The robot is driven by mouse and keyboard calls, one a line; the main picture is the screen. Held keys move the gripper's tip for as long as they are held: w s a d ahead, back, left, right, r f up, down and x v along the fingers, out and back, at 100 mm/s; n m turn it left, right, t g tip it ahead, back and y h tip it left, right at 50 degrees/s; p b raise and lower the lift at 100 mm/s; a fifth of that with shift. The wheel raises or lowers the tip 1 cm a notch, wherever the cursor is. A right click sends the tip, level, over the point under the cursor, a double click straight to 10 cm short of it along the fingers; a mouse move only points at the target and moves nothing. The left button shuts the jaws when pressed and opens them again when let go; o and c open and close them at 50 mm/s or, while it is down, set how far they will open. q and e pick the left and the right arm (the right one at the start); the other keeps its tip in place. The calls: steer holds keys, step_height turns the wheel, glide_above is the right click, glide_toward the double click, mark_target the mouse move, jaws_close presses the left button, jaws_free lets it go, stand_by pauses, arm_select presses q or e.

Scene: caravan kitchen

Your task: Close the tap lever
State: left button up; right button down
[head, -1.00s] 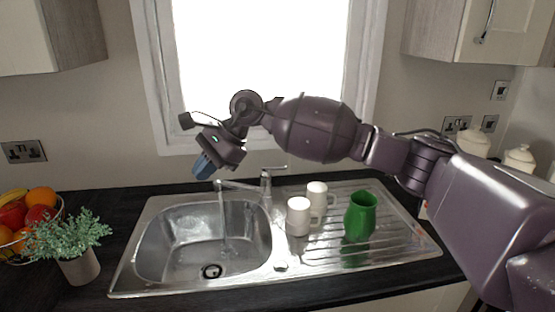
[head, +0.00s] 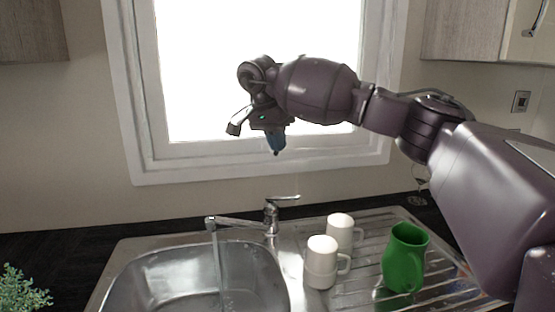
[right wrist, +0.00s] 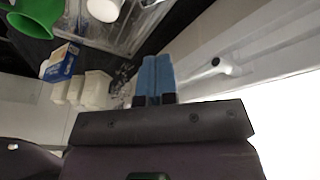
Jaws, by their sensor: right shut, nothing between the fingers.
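The tap (head: 271,218) stands behind the sink, with its spout reaching left over the basin. Its lever (head: 284,198) sits on top and points right, tilted slightly up. Water (head: 217,262) runs from the spout. My right gripper (head: 276,150) is above the tap, in front of the window, pointing down and clear of the lever. Its blue fingers are shut together and empty, as the right wrist view (right wrist: 155,75) also shows. I cannot clearly make out the lever in that view. My left gripper is out of view.
Two white mugs (head: 321,262) and a green jug (head: 405,258) stand on the drainer right of the tap. The sink basin (head: 130,280) is at the left. The window frame (head: 330,155) is behind my gripper. A plant (head: 22,290) is at the lower left.

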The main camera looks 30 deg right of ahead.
glide_toward(293, 196)
steer(key=w, duration=0.2)
steer(key=x, duration=0.3)
steer(key=s+x, duration=0.1)
steer(key=x, duration=0.1)
steer(key=shift+d+f+b, duration=0.2)
steer(key=shift+d+b, duration=0.05)
steer(key=shift+b, duration=0.1)
steer(key=shift+s+d+f, duration=0.15)
steer(key=shift+f, duration=0.6)
steer(key=shift+s, duration=0.1)
